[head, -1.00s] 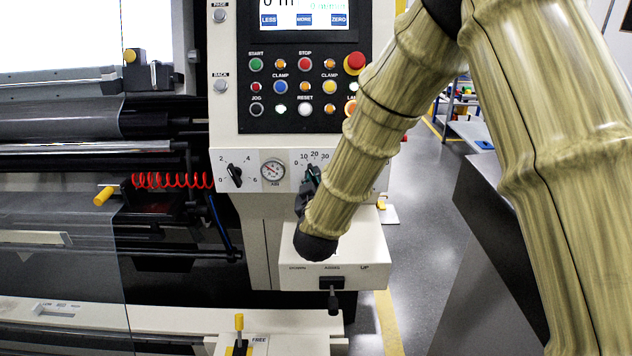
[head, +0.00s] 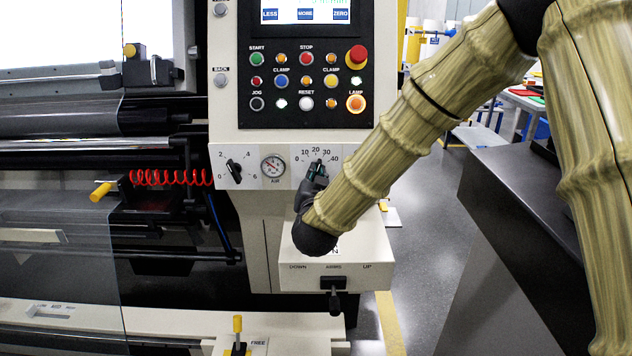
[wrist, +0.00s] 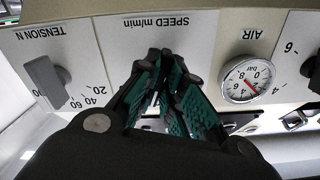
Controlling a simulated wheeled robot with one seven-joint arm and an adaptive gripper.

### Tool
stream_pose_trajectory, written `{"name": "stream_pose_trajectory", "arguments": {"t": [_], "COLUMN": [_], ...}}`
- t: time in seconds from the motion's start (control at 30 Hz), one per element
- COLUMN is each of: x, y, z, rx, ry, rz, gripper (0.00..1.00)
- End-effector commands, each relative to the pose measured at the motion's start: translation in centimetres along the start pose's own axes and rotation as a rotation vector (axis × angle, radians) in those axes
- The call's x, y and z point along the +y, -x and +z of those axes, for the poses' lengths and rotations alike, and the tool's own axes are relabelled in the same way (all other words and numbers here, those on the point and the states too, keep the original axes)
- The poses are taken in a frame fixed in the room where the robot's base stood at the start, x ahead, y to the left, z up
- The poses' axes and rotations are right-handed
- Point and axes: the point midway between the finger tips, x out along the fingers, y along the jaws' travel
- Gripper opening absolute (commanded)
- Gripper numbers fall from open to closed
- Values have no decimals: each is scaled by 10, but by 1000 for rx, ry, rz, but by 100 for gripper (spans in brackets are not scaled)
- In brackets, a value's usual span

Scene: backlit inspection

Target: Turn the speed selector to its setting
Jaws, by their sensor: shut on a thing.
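The speed selector (head: 319,163) is a dark knob on the white strip below the black button panel, inside a printed scale from 0 to 40. Only a bit of it shows above my gripper (head: 315,173) in the head view, near the 20 mark; its exact pointing cannot be read. My gripper is shut on it. In the wrist view the dark, green-padded fingers of my gripper (wrist: 165,75) close in below the upside-down "SPEED m/min" label, and they hide the knob.
Left of the selector are an air gauge (head: 273,167) and another black knob (head: 235,172). The tension knob (wrist: 47,82) shows in the wrist view. Below my wrist a white box (head: 365,245) carries a black lever (head: 334,300).

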Motion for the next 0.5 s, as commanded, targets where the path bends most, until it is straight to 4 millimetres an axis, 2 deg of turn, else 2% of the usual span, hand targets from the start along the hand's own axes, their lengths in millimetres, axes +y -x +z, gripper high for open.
{"name": "stream_pose_trajectory", "arguments": {"t": [0.2, 0.5], "x": [0, 0], "y": [0, 0], "z": [1, 0], "rx": [1, 1], "ry": [-113, -178], "rz": [1, 1], "gripper": [0, 0]}}
